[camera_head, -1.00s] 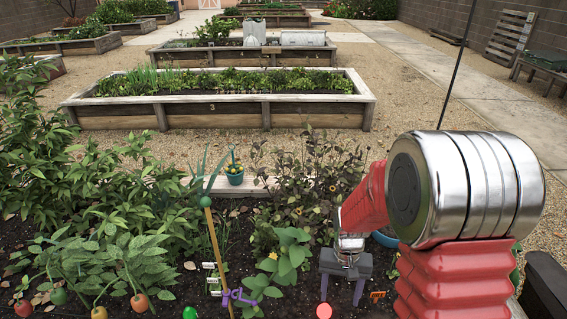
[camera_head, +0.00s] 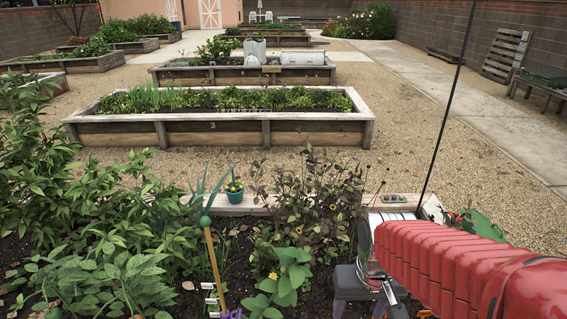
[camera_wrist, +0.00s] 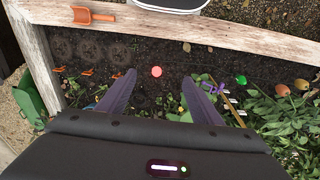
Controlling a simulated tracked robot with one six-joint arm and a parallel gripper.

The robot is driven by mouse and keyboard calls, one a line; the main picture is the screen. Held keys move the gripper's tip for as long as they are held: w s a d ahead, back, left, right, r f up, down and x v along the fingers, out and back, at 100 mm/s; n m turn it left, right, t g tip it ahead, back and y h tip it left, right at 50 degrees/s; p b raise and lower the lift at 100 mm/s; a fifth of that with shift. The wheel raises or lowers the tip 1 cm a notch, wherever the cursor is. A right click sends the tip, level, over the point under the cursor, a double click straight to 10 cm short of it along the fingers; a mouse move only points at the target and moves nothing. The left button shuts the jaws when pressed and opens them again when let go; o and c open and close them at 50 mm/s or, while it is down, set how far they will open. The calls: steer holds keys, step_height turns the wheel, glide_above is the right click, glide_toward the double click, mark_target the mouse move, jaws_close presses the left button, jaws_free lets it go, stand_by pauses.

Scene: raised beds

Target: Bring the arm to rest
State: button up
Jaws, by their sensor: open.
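My gripper (camera_head: 358,308) hangs over the dark soil of the near bed, low at the right of centre in the head view, partly cut by the bottom edge. In the wrist view its two purple fingers (camera_wrist: 158,77) are spread wide with nothing held between them. My red sleeved arm (camera_head: 470,265) runs in from the right edge.
An orange trowel (camera_wrist: 92,15) lies at the bed's wooden edge. Raised bed 3 (camera_head: 212,138) lies beyond gravel.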

steer(key=s+r+t, duration=0.4)
steer(key=s+r, duration=0.1)
steer(key=r, duration=0.6)
steer(key=shift+s, duration=0.3)
steer(key=shift+c, duration=0.4)
stand_by(0.6)
